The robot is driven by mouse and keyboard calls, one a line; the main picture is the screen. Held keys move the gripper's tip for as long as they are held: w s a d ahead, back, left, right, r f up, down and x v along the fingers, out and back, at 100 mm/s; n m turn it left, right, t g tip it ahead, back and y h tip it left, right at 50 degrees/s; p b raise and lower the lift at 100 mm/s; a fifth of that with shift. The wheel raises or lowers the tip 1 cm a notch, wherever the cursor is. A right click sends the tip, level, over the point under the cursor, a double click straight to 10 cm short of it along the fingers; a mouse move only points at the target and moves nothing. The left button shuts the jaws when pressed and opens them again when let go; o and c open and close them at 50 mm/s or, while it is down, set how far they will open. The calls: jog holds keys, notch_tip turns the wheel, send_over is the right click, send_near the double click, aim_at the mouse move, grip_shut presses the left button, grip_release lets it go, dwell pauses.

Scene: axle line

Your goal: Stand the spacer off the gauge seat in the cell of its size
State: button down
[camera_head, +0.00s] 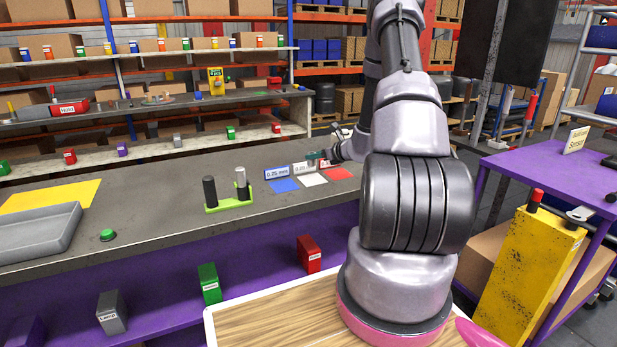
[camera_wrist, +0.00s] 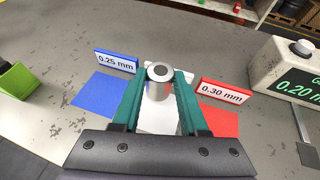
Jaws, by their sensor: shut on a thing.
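My gripper (camera_wrist: 160,92) is shut on the spacer (camera_wrist: 159,82), a silver cylinder with a dark hole in its top, held upright between the green fingers. It is over the white cell (camera_wrist: 160,123); I cannot tell whether it touches it. The blue cell (camera_wrist: 98,95) with a 0.25 mm sign is on the left, the red cell (camera_wrist: 223,123) with a 0.30 mm sign on the right. The gauge (camera_wrist: 290,75), at the right, reads 0.20 mm. In the head view my gripper (camera_head: 322,160) is small behind the cells, and the white cell's sign (camera_head: 303,169) is partly covered.
A green stand (camera_head: 230,205) holds a black and a silver post, left of the cells. A grey tray (camera_head: 40,235), a yellow mat (camera_head: 50,194) and a green button (camera_head: 107,235) lie farther left. The grey bench top between tray and stand is mostly clear.

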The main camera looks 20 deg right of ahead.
jog(key=shift+d+f, duration=0.1)
jog(key=shift+f, duration=2.85)
jog(key=shift+f, duration=0.1)
jog(key=shift+c, duration=2.2)
grip_release()
jog(key=shift+f, duration=0.1)
